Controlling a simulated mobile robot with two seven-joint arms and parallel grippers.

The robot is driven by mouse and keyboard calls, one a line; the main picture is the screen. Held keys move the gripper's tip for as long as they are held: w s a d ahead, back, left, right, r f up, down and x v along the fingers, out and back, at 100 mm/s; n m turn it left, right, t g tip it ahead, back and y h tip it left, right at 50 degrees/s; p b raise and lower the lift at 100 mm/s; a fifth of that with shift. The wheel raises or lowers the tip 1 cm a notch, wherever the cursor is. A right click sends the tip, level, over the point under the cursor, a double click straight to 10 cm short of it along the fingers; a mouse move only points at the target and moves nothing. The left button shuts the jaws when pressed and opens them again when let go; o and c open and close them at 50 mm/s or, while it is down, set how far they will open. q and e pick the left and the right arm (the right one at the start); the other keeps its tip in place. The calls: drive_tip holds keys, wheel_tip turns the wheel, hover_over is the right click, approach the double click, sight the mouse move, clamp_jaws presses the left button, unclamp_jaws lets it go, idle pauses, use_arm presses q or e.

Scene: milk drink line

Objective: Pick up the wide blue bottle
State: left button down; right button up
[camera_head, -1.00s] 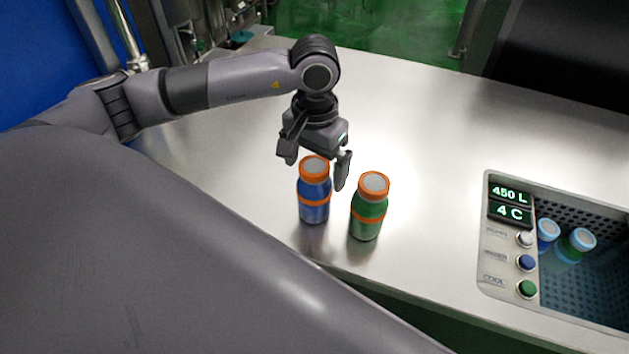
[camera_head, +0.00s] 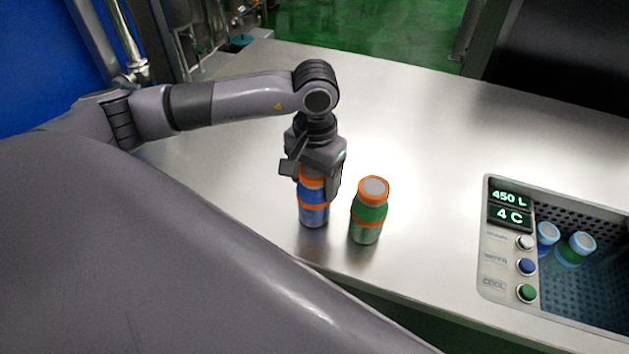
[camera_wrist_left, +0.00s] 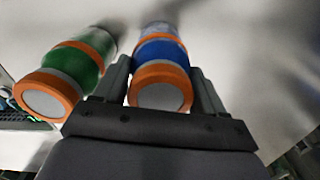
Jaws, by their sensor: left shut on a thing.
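The wide blue bottle (camera_head: 313,212) stands upright on the steel counter, with an orange cap and an orange band. My left gripper (camera_head: 318,178) has come down over it from above and is shut on its upper part, hiding most of the cap. In the left wrist view the blue bottle (camera_wrist_left: 161,60) lies between the two fingers of my left gripper (camera_wrist_left: 162,85), its orange-rimmed cap close to the palm. The bottle still appears to rest on the counter. My right gripper is not in view.
A green bottle (camera_head: 369,212) with an orange cap stands just right of the blue one; it also shows in the left wrist view (camera_wrist_left: 75,68). A sunken cooling tank (camera_head: 510,282) with buttons, displays and two light-blue-capped bottles is at the right. The counter (camera_head: 430,130) behind is clear.

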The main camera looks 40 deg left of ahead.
use_arm(q)
drive_tip(key=shift+r, duration=0.2)
wheel_tip(320, 180, up, 20)
drive_tip(key=p, duration=0.1)
drive_tip(key=shift+f, duration=0.15)
idle(1.2)
